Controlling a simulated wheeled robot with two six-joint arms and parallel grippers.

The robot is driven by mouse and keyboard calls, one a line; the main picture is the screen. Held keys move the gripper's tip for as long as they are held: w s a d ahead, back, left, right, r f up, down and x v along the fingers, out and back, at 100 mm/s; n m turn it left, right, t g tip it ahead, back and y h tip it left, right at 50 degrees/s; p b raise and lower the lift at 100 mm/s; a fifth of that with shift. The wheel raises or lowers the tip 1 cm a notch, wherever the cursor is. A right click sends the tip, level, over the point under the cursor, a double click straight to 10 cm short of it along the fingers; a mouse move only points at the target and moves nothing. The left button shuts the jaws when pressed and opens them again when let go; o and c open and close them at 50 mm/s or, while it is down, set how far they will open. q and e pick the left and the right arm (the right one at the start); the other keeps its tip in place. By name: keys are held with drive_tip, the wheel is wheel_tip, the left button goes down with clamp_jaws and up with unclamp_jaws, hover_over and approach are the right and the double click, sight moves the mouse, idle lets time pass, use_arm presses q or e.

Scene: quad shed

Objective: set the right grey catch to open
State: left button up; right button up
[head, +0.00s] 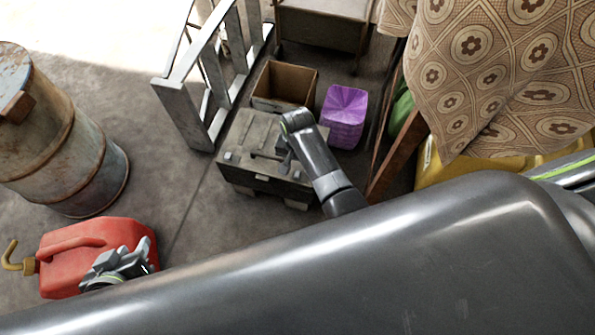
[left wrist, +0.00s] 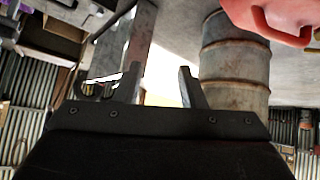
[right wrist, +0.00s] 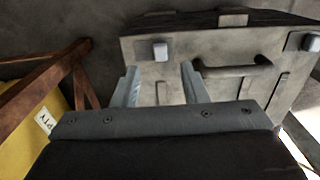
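A worn grey-green case (head: 245,135) stands on the floor with two small grey catches on its front. In the head view the left catch is at the left (head: 228,156) and the right catch (head: 295,174) is at the right. The right wrist view is turned round, so the right catch (right wrist: 160,51) shows left of the dark handle (right wrist: 235,70) and the left catch (right wrist: 311,43) right of it. I cannot tell how the catches are set. My right gripper (right wrist: 161,85) is open and empty, its fingers apart in front of the right catch. My left gripper (left wrist: 158,83) is open and empty, by the jerrycan.
A red jerrycan (head: 75,240) and a rusty drum (head: 60,130) stand at the left. A cardboard box (head: 285,85) and a purple package (head: 344,115) are behind the case. A wooden frame (head: 398,155), yellow container (head: 470,170) and patterned cloth (head: 500,60) crowd the right.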

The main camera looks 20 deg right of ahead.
sight(297, 173)
wheel_tip(297, 173, down, 3)
drive_tip(key=shift+r+b, duration=0.2)
drive_tip(key=shift+b, duration=0.4)
wheel_tip(297, 173, down, 2)
drive_tip(key=shift+f+b, duration=0.25)
drive_tip(key=shift+b, duration=0.4)
use_arm(q)
drive_tip(key=w+a+r+t+y, duration=0.1)
drive_tip(key=w+r+t, duration=0.2)
drive_tip(key=r+t, duration=0.2)
drive_tip(key=w+r+m+t, duration=0.1)
drive_tip(key=w+r+t, duration=0.3)
drive_tip(key=r, duration=0.7)
drive_tip(key=shift+a+r+t+y, duration=0.35)
drive_tip(key=shift+r+t+y, duration=0.05)
drive_tip(key=shift+t, duration=0.9)
use_arm(e)
drive_tip(key=shift+f, duration=0.2)
use_arm(q)
drive_tip(key=shift+w, duration=0.1)
use_arm(e)
clamp_jaws()
